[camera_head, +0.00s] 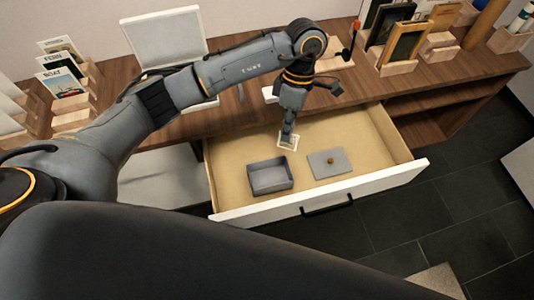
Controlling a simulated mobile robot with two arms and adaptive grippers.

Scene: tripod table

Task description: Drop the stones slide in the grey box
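The grey box (271,187) stands uncovered in the open drawer, left of the middle. My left gripper (288,137) points down over the back part of the drawer, behind the box. It is shut on a small pale-edged slide (293,142), held just behind and slightly right of the box. The slide's picture is too small to identify as stones. My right gripper is not in view.
The open drawer (395,180) has raised walls. On the desk (225,125) are a pale panel (165,40), wooden racks with cards at left (63,77), and framed pictures at right (405,43).

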